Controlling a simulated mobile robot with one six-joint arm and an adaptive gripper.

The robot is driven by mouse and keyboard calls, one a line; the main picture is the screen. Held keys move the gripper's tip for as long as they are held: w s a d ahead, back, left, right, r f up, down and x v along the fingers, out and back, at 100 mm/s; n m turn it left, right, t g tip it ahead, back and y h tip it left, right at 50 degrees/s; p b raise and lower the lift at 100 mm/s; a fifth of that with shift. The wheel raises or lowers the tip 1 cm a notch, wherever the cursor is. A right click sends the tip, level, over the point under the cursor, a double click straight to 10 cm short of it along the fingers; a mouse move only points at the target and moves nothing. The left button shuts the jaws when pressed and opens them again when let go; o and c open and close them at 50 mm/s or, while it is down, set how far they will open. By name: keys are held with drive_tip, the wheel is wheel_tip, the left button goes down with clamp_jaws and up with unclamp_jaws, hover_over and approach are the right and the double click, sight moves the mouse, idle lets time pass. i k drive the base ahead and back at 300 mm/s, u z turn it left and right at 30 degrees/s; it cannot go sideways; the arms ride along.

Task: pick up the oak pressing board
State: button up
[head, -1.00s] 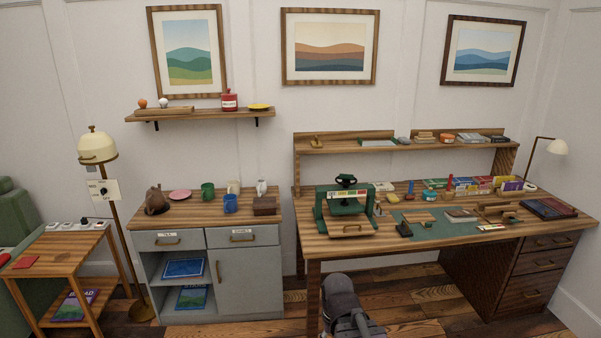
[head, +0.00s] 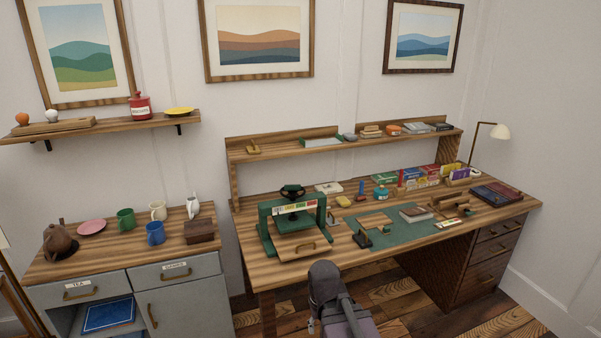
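Several flat wooden pieces could be the oak pressing board, and I cannot tell which it is. A thin wooden board (head: 374,221) lies flat on the green cutting mat (head: 398,238) on the workbench. Another wooden board (head: 297,246) with a small handle-like part sits low in the green press (head: 264,228), at the bench's left end. A longer wooden board (head: 54,126) lies on the wall shelf at the upper left. Part of my arm shows at the bottom centre, in front of the bench. My gripper's fingers are not visible, and none of these boards is held.
The workbench (head: 480,218) has a raised back shelf (head: 290,149). A grey book-like block (head: 416,214), small tools and dark books (head: 495,195) crowd its top. A grey cabinet (head: 192,276) with mugs and a teapot (head: 58,240) stands left. Open floor shows below the bench.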

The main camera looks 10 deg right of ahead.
sight(378, 220)
drive_tip(key=z, duration=0.45)
drive_tip(key=i, duration=1.2)
drive_tip(key=z, duration=0.45)
